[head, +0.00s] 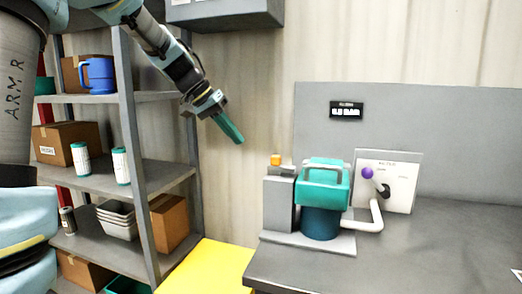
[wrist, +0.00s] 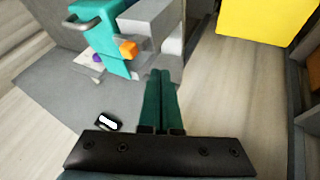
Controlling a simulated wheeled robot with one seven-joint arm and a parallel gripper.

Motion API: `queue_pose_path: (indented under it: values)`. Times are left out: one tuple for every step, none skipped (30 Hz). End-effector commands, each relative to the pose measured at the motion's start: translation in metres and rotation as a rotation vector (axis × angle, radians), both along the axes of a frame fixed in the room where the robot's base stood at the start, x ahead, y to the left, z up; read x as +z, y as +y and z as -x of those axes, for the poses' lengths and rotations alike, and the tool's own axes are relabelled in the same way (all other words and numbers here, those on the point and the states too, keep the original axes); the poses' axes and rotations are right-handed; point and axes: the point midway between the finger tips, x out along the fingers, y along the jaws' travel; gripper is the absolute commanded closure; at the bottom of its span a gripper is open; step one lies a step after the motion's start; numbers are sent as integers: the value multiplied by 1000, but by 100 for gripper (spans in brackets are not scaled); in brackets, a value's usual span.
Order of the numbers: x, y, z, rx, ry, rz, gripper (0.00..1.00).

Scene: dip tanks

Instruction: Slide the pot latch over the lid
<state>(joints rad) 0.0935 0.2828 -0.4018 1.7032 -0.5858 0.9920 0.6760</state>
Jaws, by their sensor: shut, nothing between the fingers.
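The pot (head: 320,222) is a dark blue-teal cylinder on a grey base. Its teal lid (head: 322,190), with a grey handle, sits on top. The latch appears to be the grey slide with an orange knob (head: 276,160) on the grey post (head: 278,205) left of the pot; it looks beside the lid, not over it. The wrist view also shows the lid (wrist: 110,58) and the orange knob (wrist: 128,49). My gripper (head: 239,140) is shut and empty, in the air above and left of the post. Its teal fingers point toward the post in the wrist view (wrist: 160,73).
A small display (head: 347,111) is on the backboard. Shelves (head: 150,175) stand left. The bench (head: 440,250) is clear at right.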

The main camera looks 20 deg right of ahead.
Motion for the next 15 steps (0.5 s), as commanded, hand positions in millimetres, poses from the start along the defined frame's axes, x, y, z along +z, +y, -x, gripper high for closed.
queue_pose_path:
  values:
    - [-8, -7, 2, -3, 6, -1, 100]
    - [-13, -11, 2, -3, 6, -2, 100]
    - [-19, -16, 2, -2, 6, -1, 100]
    - [-24, -20, 3, -3, 5, -2, 100]
    - [-29, -23, 4, -3, 6, -2, 100]
    - [-36, -28, 4, -3, 6, -1, 100]
    - [-40, -32, 4, -3, 6, -1, 100]
    - [-45, -35, 4, -3, 4, -1, 100]
    - [-45, -40, 7, -4, 2, 0, 100]
    - [-43, -44, 12, -5, 2, 0, 100]
    - [-43, -47, 15, -4, 2, -1, 100]
    - [-44, -51, 18, -3, 0, -1, 100]
    - [-44, -54, 21, -2, 1, -1, 100]
    - [-44, -56, 23, -2, 1, -1, 100]
    - [-45, -58, 25, -2, 1, -1, 100]
